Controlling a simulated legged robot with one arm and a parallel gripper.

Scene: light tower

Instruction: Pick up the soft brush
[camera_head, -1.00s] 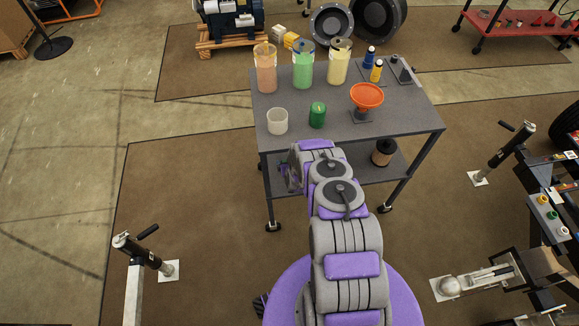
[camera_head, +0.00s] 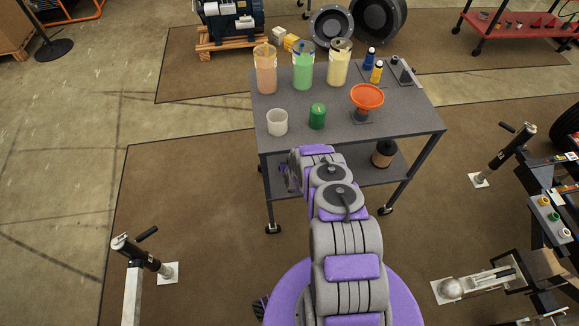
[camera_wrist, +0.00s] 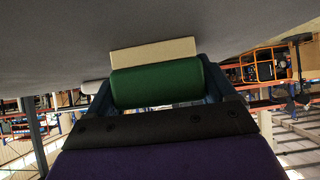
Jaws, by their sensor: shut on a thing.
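In the wrist view, a green cylindrical piece with a flat cream strip along its far side, which I take as the soft brush (camera_wrist: 155,82), lies between the dark blue jaws of my gripper (camera_wrist: 158,87). My gripper is shut on the green part. The cream strip is close to a broad grey surface, and I cannot tell whether they touch. In the head view, my gripper (camera_head: 291,174) is at the front edge of the grey cart, by its lower shelf. The brush is hidden there.
The cart top (camera_head: 340,143) carries a white cup (camera_head: 277,123), a green jar (camera_head: 317,117), an orange funnel (camera_head: 367,97), several tall containers and small bottles. A brown spool (camera_head: 384,154) stands on the lower shelf (camera_head: 350,165). Floor left of the cart is clear.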

